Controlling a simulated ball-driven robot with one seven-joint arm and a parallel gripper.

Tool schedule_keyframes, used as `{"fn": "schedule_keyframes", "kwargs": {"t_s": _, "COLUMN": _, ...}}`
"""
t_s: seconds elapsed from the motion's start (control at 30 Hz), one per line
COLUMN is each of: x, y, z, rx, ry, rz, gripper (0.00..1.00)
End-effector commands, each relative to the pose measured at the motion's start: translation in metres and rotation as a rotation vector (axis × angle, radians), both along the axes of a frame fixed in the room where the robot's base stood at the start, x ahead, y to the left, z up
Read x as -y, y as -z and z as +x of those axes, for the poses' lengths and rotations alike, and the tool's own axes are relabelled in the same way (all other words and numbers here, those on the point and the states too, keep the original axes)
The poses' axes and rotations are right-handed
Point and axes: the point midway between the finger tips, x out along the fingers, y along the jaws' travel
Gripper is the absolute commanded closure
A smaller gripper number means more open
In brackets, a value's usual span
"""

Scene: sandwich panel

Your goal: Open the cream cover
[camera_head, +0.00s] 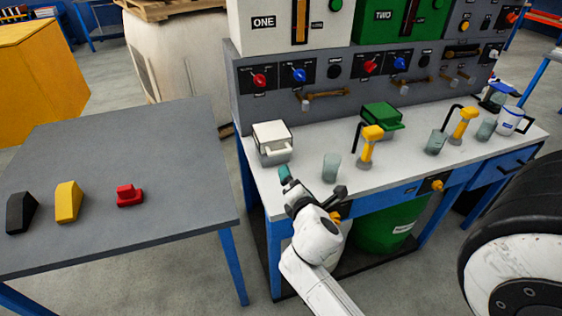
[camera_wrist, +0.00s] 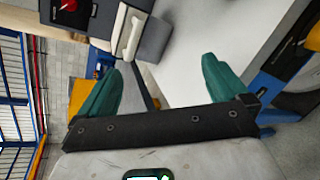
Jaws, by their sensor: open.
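The cream cover (camera_head: 272,133) is the lid of a small grey box on the left end of the white bench. It looks shut, with a pale bar handle on its front. In the wrist view the cream cover (camera_wrist: 121,20) and its handle stand at the upper left, ahead of my fingers. My gripper (camera_head: 285,174) is just in front of the box, near the bench's front edge, apart from the handle. In the wrist view my gripper (camera_wrist: 163,75) has its two teal fingers wide apart with nothing between them.
A green-covered box (camera_head: 382,117) stands further right. A clear cup (camera_head: 331,167) and a yellow tap (camera_head: 368,150) are right of my gripper. A grey panel with knobs (camera_head: 330,75) rises behind. A grey table (camera_head: 120,245) at left carries black, yellow and red pieces.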

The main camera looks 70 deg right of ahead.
Motion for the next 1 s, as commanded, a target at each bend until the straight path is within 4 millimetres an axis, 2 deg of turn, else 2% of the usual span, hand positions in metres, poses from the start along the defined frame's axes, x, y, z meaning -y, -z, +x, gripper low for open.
{"fn": "schedule_keyframes", "kwargs": {"t_s": 0.03, "x": 0.011, "y": 0.002, "z": 0.001, "rx": -0.081, "ry": -0.037, "rz": -0.127, "gripper": 0.00}}
{"fn": "schedule_keyframes", "kwargs": {"t_s": 0.1, "x": 0.020, "y": -0.003, "z": 0.005, "rx": -0.213, "ry": -0.103, "rz": -0.313, "gripper": 0.00}}
{"fn": "schedule_keyframes", "kwargs": {"t_s": 0.2, "x": 0.027, "y": -0.007, "z": 0.013, "rx": -0.388, "ry": -0.185, "rz": -0.531, "gripper": 0.00}}
{"fn": "schedule_keyframes", "kwargs": {"t_s": 0.33, "x": 0.028, "y": -0.008, "z": 0.021, "rx": -0.539, "ry": -0.256, "rz": -0.706, "gripper": 0.00}}
{"fn": "schedule_keyframes", "kwargs": {"t_s": 0.57, "x": 0.035, "y": -0.009, "z": 0.032, "rx": -0.601, "ry": -0.288, "rz": -0.778, "gripper": 0.00}}
{"fn": "schedule_keyframes", "kwargs": {"t_s": 1.0, "x": 0.091, "y": -0.009, "z": 0.079, "rx": -0.597, "ry": -0.285, "rz": -0.775, "gripper": 0.00}}
